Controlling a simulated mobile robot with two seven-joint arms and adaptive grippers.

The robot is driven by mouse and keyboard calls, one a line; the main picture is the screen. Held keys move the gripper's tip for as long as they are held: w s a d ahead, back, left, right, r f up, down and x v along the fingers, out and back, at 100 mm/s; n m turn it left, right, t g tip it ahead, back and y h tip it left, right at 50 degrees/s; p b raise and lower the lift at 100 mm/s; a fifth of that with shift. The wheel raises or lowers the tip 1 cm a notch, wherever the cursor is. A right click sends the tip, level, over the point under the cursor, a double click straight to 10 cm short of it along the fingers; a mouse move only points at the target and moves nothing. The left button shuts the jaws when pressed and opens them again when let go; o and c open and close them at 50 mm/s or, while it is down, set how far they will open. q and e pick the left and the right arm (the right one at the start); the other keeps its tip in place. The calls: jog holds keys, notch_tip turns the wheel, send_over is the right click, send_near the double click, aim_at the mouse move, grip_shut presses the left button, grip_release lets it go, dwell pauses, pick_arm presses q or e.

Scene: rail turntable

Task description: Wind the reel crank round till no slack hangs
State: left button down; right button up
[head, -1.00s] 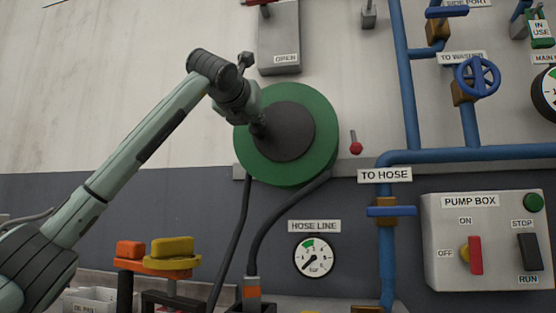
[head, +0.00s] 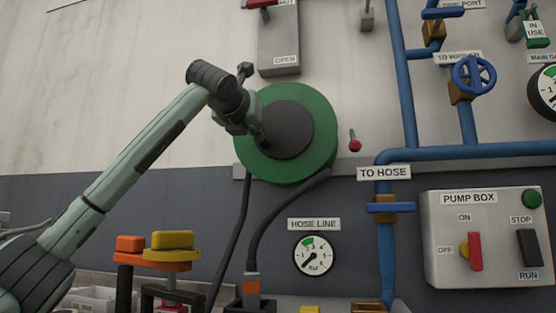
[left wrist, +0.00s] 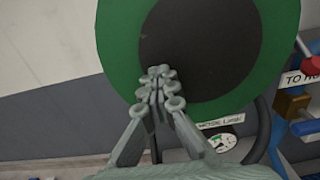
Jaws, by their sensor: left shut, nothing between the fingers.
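The green reel (head: 319,107) with a dark round hub (head: 290,128) is mounted on the wall; it also shows in the left wrist view (left wrist: 280,45). My left gripper (head: 264,140) is at the left part of the hub. In the left wrist view its fingers (left wrist: 160,88) are shut and empty in front of the hub's lower left edge. I cannot tell whether they touch it. No crank handle can be made out clearly. A dark hose (head: 272,217) hangs in a curve from the reel's lower right side. My right gripper is out of view.
A red-knobbed lever (head: 355,146) stands just right of the reel. A grey OPEN box (head: 279,40) is above it. Blue pipes (head: 386,250) and the pump box (head: 487,240) are at the right. Orange and yellow parts (head: 172,247) stand below the arm.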

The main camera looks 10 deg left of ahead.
aim_at(271, 149)
pick_arm(q)
jog(key=shift+f, duration=0.1)
jog(key=shift+d+f+b, duration=0.2)
jog(key=shift+f+b, duration=0.35)
jog(key=shift+f, duration=0.05)
jog(key=shift+d+f+b, duration=0.3)
jog(key=shift+f+b, duration=0.25)
jog(key=shift+d, duration=0.1)
jog(key=shift+f, duration=0.1)
jog(key=shift+d+f+b, duration=0.4)
jog(key=shift+d, duration=0.2)
